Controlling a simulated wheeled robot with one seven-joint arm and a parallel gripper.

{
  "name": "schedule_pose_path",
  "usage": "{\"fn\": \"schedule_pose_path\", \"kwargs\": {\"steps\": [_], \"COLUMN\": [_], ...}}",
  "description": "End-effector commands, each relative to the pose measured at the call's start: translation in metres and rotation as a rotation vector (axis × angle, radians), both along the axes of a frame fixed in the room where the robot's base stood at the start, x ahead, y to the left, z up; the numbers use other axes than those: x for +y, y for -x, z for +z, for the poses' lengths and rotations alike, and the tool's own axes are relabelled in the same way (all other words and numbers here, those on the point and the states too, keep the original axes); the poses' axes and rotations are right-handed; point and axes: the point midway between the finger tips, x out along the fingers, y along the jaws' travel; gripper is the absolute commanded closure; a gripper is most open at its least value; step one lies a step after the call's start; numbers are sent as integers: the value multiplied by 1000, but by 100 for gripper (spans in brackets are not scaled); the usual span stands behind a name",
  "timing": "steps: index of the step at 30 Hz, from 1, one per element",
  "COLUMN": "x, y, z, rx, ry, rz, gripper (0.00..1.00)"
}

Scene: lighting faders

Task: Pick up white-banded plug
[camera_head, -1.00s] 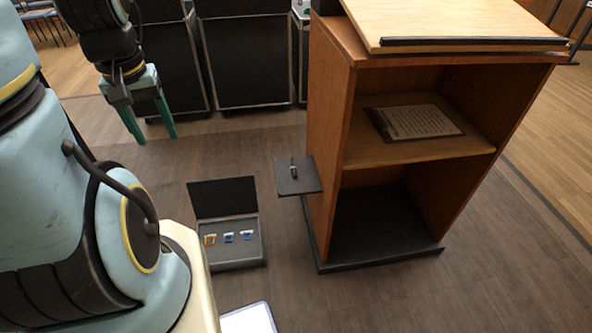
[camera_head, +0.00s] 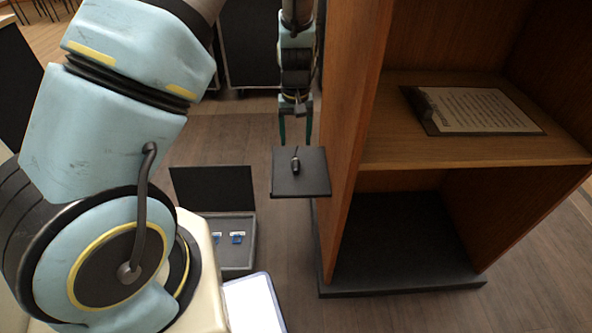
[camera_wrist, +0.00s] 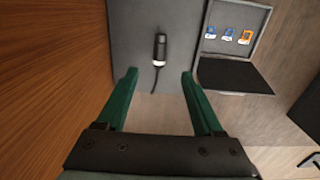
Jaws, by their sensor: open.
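The white-banded plug (camera_head: 295,165) is a small dark cylinder lying on a grey side shelf (camera_head: 312,187) fixed to the left side of the wooden lectern. In the wrist view the plug (camera_wrist: 160,49) shows a pale band at its near end, and a thin dark cable runs from that end toward me. My gripper (camera_head: 296,138) is behind the shelf in the head view. In the wrist view my gripper (camera_wrist: 160,75) is open, its green fingers apart, with the plug ahead and roughly centred between them, not touching.
The lectern (camera_head: 340,150) stands close beside my gripper, its wooden side (camera_wrist: 45,70) filling the wrist view's left. A paper on a dark board (camera_head: 480,110) lies on its inner shelf. An open case (camera_head: 240,262) with small coloured items sits on the floor below.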

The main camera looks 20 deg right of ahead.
Motion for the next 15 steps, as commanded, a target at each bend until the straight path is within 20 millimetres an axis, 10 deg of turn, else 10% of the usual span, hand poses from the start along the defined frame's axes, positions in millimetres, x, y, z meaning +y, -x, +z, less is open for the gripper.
{"fn": "schedule_pose_path", "kwargs": {"steps": [15], "x": [2], "y": [4], "z": [-51], "rx": [2], "ry": [-2], "rz": [1], "gripper": [31]}}
